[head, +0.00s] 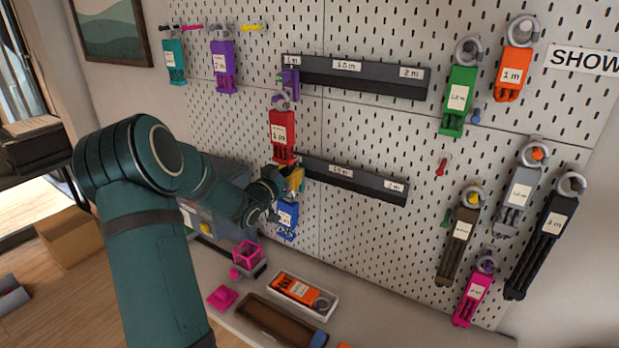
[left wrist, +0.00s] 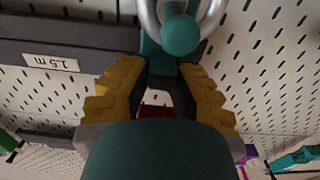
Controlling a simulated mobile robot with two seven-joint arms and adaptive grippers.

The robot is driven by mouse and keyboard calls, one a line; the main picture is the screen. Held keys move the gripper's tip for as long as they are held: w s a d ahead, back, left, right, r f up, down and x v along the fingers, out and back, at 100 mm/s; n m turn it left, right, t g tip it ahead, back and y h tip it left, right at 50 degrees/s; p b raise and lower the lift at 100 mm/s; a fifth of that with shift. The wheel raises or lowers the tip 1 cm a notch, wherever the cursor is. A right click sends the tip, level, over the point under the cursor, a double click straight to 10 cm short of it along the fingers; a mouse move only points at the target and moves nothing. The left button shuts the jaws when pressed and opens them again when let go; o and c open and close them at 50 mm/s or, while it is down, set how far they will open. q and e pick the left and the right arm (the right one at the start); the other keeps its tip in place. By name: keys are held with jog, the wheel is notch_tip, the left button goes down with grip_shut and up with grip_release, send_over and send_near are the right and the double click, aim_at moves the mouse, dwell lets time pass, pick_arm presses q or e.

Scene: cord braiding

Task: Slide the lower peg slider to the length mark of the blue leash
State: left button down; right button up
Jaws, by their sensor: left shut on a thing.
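The lower rail (head: 360,185) is a dark bar on the pegboard, with length labels along it; its left end is hidden behind my left gripper. My left gripper (head: 292,181) has yellow fingertips and is at that left end. In the left wrist view the gripper (left wrist: 165,95) is shut on the teal lower peg slider (left wrist: 160,68), whose round knob has a metal ring around it. The blue leash (head: 287,217) hangs just below the gripper; its label is too small to read. The 1.5 m label (left wrist: 50,62) shows upside down in the left wrist view. My right gripper is not in view.
A red leash (head: 282,128) hangs from the purple upper slider (head: 289,80) on the upper rail (head: 360,78), just above my gripper. Other leashes hang at both sides of the pegboard. The rail face right of my gripper is clear. A tray with an orange leash (head: 298,290) lies below.

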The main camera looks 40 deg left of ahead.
pick_arm(q)
jog(key=shift+s+a+r, duration=0.1)
jog(key=shift+a+r, duration=0.1)
jog(key=shift+a, duration=0.55)
jog(key=c, duration=0.8)
grip_release()
jog(key=shift+a, duration=0.1)
jog(key=shift+c, duration=0.2)
jog(key=shift+f, duration=0.2)
jog(key=shift+s, duration=0.1)
jog(key=v, duration=1.1)
jog(key=shift+s, duration=0.4)
